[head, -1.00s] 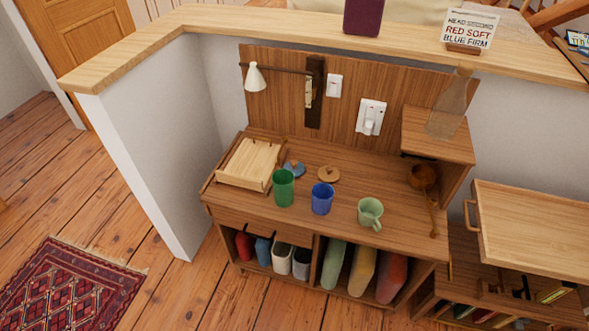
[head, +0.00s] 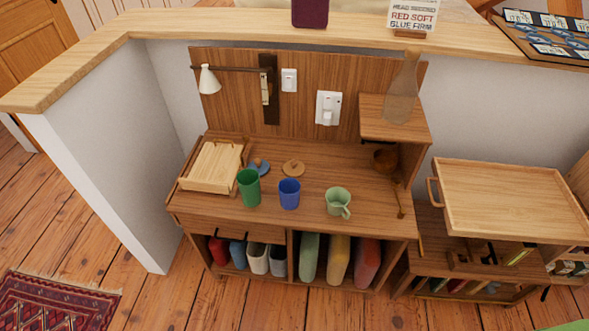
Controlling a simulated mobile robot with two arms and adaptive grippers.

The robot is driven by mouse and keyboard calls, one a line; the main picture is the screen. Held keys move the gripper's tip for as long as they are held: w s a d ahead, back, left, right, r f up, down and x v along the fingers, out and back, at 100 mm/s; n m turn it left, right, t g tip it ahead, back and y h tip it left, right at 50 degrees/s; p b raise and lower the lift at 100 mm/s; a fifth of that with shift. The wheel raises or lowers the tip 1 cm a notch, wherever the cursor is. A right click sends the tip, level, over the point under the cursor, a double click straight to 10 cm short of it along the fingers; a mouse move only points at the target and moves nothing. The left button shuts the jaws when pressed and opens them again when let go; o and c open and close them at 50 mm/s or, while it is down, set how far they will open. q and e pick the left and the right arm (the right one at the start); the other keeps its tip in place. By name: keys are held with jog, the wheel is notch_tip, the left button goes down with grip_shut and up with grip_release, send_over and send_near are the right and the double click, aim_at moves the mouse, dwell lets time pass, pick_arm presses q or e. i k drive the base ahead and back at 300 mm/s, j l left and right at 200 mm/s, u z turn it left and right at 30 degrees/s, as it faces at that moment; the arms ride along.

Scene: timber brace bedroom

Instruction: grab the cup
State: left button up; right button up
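A pale green cup (head: 338,203) with a handle on its lower right side stands upright near the front edge of the wooden desk (head: 315,222). A blue cup (head: 289,194) stands to its left. A darker green cup (head: 248,188) stands further left, beside a wooden box. No handle shows on the blue or dark green one. Neither of my grippers is in the head view, so nothing is seen touching the cups.
A wooden box (head: 213,168), round lids (head: 292,168) and a brown bowl (head: 385,160) share the desktop. A glass bottle (head: 402,92) stands on the raised shelf. A wooden tray (head: 515,202) sits to the right. Wooden floor lies open in front; a patterned rug (head: 52,302) is at lower left.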

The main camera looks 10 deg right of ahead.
aim_at(337, 199)
jog(key=l, duration=0.65)
jog(key=k+l+u, duration=0.1)
jog(key=l, duration=0.6)
